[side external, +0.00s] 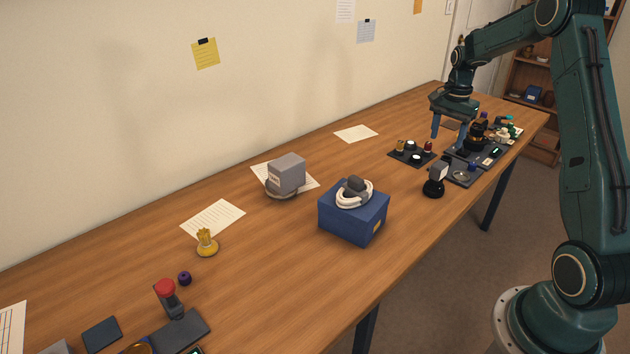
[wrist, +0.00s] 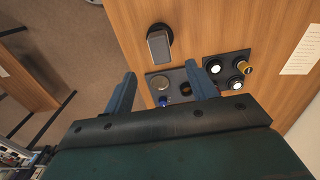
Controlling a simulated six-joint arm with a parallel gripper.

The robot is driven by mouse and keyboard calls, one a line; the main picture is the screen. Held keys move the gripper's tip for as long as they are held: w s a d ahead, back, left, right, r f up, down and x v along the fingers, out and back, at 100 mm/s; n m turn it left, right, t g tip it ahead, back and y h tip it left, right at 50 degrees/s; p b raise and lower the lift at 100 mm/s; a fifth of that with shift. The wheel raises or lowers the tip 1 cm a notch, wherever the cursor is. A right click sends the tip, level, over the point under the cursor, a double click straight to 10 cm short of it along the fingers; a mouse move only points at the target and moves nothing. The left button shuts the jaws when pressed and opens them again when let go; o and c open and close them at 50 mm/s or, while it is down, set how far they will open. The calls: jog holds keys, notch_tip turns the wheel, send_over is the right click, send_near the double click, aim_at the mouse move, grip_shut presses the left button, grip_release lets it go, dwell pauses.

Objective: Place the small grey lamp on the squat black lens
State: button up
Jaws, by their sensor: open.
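A small grey block (side external: 438,171), which looks like the grey lamp, sits above a squat round black body (side external: 433,188), which looks like the black lens. They stand near the table's front edge. In the wrist view the grey block (wrist: 159,46) covers part of the black round body (wrist: 154,28), at the top beyond my fingers. I cannot tell exactly how the two meet. My gripper (side external: 449,141) is open, apart from them, behind and to the right in the side view. In the wrist view nothing is held between its fingertips (wrist: 160,74).
A dark tray (side external: 468,179) with a silver disc (wrist: 160,82) and blue cap (wrist: 164,101) lies beneath my gripper. Another black tray (side external: 399,157) holds several small parts. A blue box (side external: 345,228) bears a white coil (side external: 346,200). Bare table lies between the box and the trays.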

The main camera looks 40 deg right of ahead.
jog(key=s+a+r+n+t+h, duration=0.15)
jog(key=a+r+n, duration=0.25)
jog(key=a+r, duration=0.45)
jog(key=s+a+r+n+t+y, duration=0.1)
jog(key=s+a+r+n, duration=0.4)
jog(key=a, duration=0.6)
jog(key=s+a+r+n+t, duration=0.1)
jog(key=s+a+n+t, duration=0.2)
jog(key=s+a+n, duration=0.6)
jog(key=s+a, duration=0.5)
jog(key=shift+a, duration=0.2)
